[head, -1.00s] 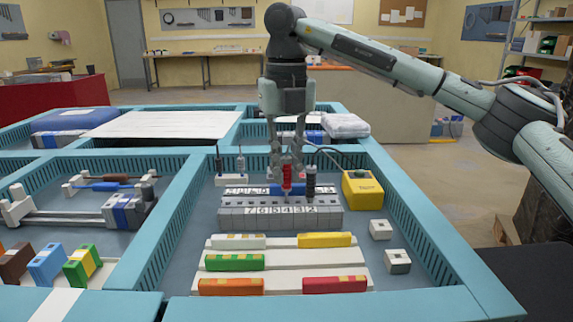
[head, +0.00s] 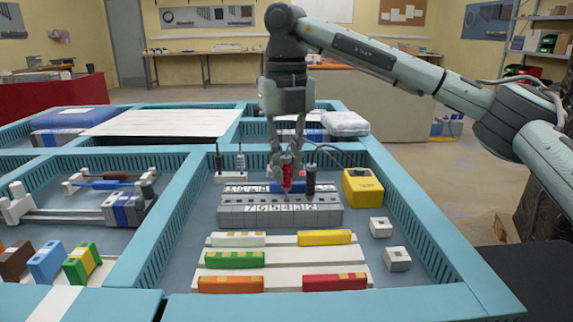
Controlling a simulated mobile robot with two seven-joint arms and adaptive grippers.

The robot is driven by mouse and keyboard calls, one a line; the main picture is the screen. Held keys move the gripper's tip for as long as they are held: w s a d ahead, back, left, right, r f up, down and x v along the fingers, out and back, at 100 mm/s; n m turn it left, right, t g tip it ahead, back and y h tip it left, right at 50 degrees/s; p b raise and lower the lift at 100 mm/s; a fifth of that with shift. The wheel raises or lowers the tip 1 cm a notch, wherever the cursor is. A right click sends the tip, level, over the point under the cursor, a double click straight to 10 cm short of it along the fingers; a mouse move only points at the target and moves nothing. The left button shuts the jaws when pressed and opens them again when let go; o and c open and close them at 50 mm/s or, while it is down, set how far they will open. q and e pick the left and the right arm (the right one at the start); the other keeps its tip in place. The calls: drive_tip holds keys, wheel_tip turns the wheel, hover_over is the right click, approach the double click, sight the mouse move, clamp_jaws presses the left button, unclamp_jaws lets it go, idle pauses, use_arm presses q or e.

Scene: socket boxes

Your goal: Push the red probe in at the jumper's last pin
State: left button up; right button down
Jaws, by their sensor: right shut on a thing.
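My right gripper (head: 287,155) points straight down over the grey numbered terminal block (head: 281,216) and is shut on the red probe (head: 287,174). The probe is upright, with its lower end at the back part of the block. I cannot tell how deep its tip sits. A dark probe (head: 311,179) stands upright just to the right, with a cable running to a yellow box (head: 362,188). A blue jumper (head: 275,188) lies along the back of the block, partly hidden behind the red probe. My left gripper is not in view.
White rails with coloured blocks, such as a yellow one (head: 324,237) and a green one (head: 235,259), lie in front. Two small white cubes (head: 381,227) (head: 397,258) sit at the right. Two thin screwdrivers (head: 218,160) stand at back left. Teal tray walls (head: 420,220) surround the area.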

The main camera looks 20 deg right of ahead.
drive_tip(key=shift+f+b, duration=0.5)
drive_tip(key=shift+f, duration=0.3)
drive_tip(key=c, duration=1.4)
unclamp_jaws()
drive_tip(key=o, duration=0.4)
wheel_tip(320, 180, up, 5)
drive_tip(key=p, duration=0.4)
drive_tip(key=shift+r+p, duration=0.4)
drive_tip(key=shift+r, duration=0.85)
